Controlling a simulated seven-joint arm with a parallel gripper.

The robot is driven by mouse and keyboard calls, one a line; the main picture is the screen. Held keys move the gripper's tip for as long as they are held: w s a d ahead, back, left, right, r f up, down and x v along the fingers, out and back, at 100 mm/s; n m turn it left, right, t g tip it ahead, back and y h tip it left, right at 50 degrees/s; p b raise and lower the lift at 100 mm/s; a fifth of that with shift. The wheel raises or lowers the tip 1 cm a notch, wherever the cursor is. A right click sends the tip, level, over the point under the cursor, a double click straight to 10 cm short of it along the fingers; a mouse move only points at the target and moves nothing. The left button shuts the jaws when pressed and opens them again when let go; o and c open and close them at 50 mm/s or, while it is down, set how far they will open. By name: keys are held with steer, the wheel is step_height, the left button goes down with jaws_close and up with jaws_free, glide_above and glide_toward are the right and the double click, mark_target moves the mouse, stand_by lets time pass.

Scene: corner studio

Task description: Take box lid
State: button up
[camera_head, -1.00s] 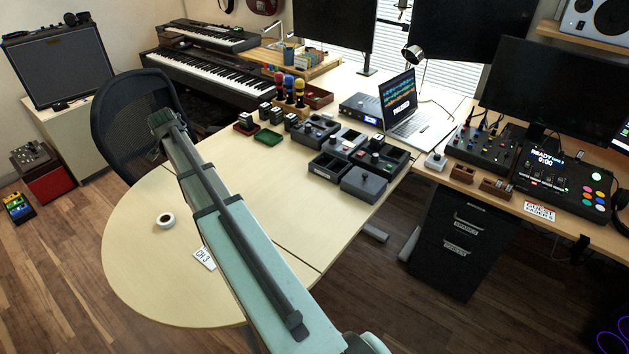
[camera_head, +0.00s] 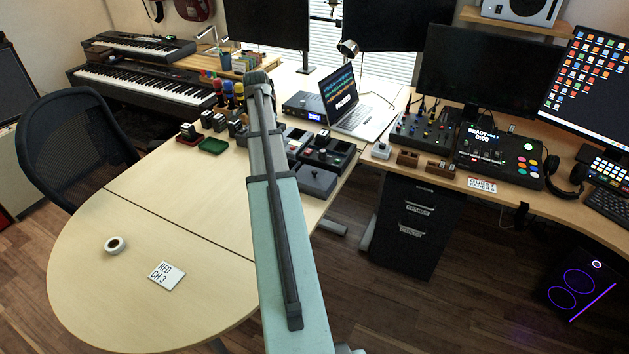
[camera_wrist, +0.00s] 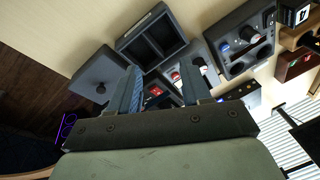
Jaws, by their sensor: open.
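A dark grey box lid with a small round knob (camera_head: 316,181) lies at the near edge of the row of boxes, just right of my arm. In the wrist view the lid (camera_wrist: 88,74) is left of my fingers, knob up. An open, empty two-compartment box (camera_wrist: 137,29) stands beside it. My gripper (camera_wrist: 159,68) is open, with nothing seen between its fingers. It points over the boxes, right of the lid and apart from it. In the head view my arm hides the gripper's fingers and part of the boxes.
More dark control boxes (camera_head: 327,152) stand behind the lid, close to a laptop (camera_head: 350,112). A card reading RED CH 3 (camera_head: 166,275) and a tape roll (camera_head: 115,245) lie on the otherwise clear round table end. A green tray (camera_head: 213,146) is left of my arm.

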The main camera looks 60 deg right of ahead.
steer(key=s+d+r+m+g+y, duration=0.1)
steer(key=s+d+m+y, duration=0.25)
steer(key=s, duration=1.35)
glide_above(315, 171)
steer(key=shift+h, duration=0.45)
steer(key=f, duration=0.8)
steer(key=shift+s+d, duration=0.2)
steer(key=shift+d, duration=0.05)
steer(key=shift+w+a+f, duration=0.15)
steer(key=shift+f, duration=0.9)
steer(key=shift+w+a+f, duration=0.15)
steer(key=shift+f, duration=1.45)
steer(key=shift+c, duration=0.5)
jaws_close()
